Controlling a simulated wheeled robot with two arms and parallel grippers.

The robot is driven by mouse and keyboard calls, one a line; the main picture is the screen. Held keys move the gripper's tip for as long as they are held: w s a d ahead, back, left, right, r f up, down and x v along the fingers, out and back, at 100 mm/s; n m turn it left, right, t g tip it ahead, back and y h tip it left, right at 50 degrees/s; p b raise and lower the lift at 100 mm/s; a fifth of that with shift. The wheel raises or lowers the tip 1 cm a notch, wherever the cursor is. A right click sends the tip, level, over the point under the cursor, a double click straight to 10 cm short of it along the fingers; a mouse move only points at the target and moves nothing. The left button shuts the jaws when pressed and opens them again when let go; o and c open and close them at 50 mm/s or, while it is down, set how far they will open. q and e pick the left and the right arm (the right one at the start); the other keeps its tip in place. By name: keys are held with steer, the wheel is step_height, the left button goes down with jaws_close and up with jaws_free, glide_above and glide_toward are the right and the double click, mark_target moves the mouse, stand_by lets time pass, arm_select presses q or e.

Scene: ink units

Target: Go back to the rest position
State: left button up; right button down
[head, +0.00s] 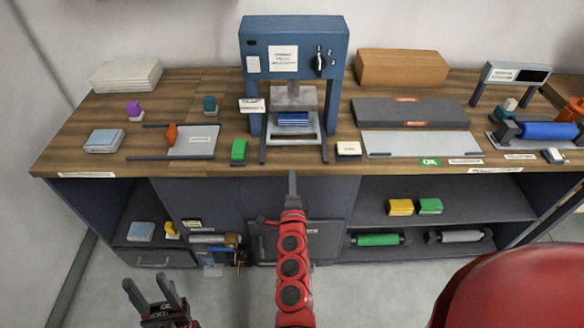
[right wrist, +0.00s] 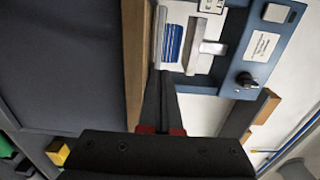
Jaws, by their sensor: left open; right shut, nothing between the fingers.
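My left gripper (head: 150,286) is low at the bottom left of the head view, in front of the cabinet, with its two dark fingers apart and empty. My right gripper (head: 292,182) is at the end of the red arm in the middle, by the bench's front edge and in front of the blue press (head: 293,32). Its fingers are shut and hold nothing; they also show in the right wrist view (right wrist: 160,82). A blue block (head: 293,118) sits on the press bed, and it shows in the right wrist view (right wrist: 173,45) beyond the fingertips.
Below, an open shelf (head: 480,207) holds yellow and green blocks and rollers. Floor shows in front of the cabinet.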

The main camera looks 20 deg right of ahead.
steer(key=shift+v, duration=1.15)
